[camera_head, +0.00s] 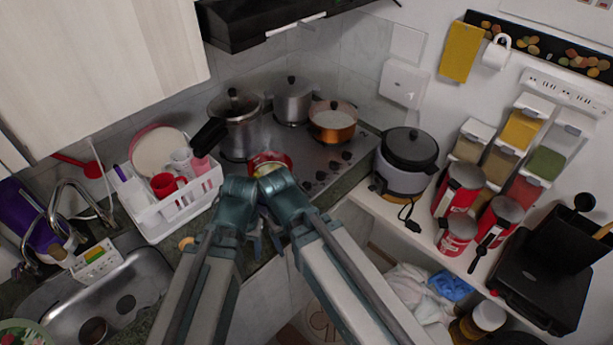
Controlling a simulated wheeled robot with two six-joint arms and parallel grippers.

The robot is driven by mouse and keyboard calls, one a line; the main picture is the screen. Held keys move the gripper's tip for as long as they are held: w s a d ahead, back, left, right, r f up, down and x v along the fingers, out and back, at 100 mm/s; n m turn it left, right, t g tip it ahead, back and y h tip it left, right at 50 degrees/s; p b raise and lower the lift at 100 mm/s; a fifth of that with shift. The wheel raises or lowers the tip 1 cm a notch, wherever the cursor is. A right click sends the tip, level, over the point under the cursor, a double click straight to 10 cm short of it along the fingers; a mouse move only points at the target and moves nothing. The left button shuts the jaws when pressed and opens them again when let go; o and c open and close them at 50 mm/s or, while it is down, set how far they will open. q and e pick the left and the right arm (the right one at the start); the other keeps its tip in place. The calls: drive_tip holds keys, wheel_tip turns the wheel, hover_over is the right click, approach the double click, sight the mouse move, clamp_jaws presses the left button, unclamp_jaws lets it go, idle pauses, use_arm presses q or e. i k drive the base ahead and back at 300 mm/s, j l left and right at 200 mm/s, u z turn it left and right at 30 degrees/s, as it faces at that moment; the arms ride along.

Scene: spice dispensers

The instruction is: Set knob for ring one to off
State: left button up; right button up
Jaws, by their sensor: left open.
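The dark stove (310,158) sits at the back, with a row of small black knobs (333,165) along its right front edge. Which knob belongs to ring one cannot be told, and the knob settings are too small to read. My left gripper (257,240) is open and empty in front of the stove, below and left of the knobs, apart from them. My right arm (300,215) reaches up beside it. Its fingers are not clearly made out, and the two wrists are close together. They hide part of the stove front.
A pressure cooker (238,125), a steel pot (292,101), an orange pot (332,121) and a red pan (269,161) stand on the stove. A rice cooker (406,158) is right of the knobs. A white dish rack (175,207) stands left.

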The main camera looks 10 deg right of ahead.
sight(308, 185)
drive_tip(key=i+l+z, duration=0.1)
drive_tip(key=z, duration=0.3)
drive_tip(key=i+l+z, duration=0.2)
drive_tip(key=z, duration=0.25)
drive_tip(key=i+l+u, duration=0.1)
drive_tip(key=u, duration=0.3)
drive_tip(key=i+l+u, duration=0.1)
drive_tip(key=u, duration=0.3)
